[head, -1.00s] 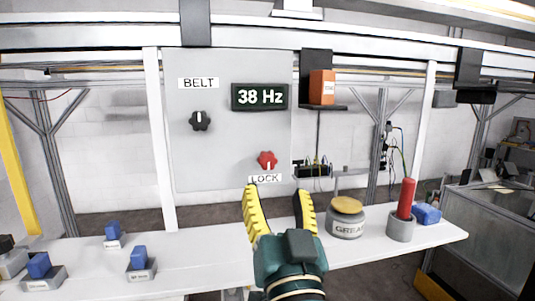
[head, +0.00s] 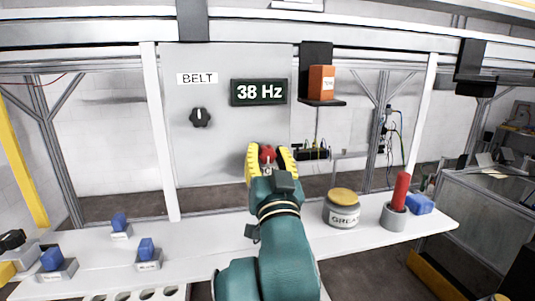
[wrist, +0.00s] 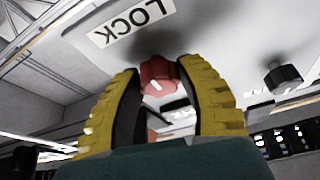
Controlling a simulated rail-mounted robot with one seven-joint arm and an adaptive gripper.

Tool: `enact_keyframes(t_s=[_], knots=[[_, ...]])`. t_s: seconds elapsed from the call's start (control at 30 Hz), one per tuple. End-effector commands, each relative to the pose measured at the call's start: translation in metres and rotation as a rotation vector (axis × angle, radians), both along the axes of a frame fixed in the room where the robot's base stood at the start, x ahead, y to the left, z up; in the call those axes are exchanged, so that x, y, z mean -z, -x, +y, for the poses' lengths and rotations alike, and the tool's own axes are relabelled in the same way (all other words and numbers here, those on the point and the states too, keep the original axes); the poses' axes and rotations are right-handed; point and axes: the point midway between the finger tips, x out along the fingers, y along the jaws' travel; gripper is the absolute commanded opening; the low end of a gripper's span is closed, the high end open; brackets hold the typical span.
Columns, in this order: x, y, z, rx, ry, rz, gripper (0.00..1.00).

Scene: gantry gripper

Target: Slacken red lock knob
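The red lock knob (head: 267,154) is on the lower right of the grey upright panel (head: 215,150). My gripper (head: 268,158) is in front of it, with its yellow fingers on either side of the knob in the head view. In the wrist view the red knob (wrist: 159,76) shows between the tips of the fingers (wrist: 160,82). The fingers are apart, and contact with the knob cannot be made out. The LOCK label (wrist: 132,20) shows in the wrist view; in the head view my gripper hides it.
A black BELT knob (head: 200,117) and a display (head: 259,92) reading 38 Hz are on the panel. A grease tin (head: 342,215) and a red-handled tool in a grey holder (head: 396,218) stand right on the white table (head: 200,240). Blue-topped blocks (head: 146,249) stand left.

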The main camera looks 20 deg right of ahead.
Motion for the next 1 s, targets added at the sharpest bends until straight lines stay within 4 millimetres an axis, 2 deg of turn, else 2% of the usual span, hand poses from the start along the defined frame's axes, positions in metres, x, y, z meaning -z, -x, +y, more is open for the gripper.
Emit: enact_keyframes(t_s=[0.03, 0.1, 0.13, 0.57, 0.77, 1.0], knots=[[0.0, 0.0001, 0.0, 0.0, 0.0, 0.0, 0.17], [0.0, 0.0001, 0.0001, 0.0, 0.0, 0.0, 0.04], [0.0, 0.0001, 0.0001, 0.0, 0.0, 0.0, 0.03], [-0.0008, 0.0, 0.0, -0.001, 0.03, 0.005, 0.02], [-0.0018, 0.0003, -0.0002, -0.001, 0.124, 0.021, 0.02], [0.0017, 0.0004, -0.0004, 0.0, 0.316, 0.053, 0.02]])
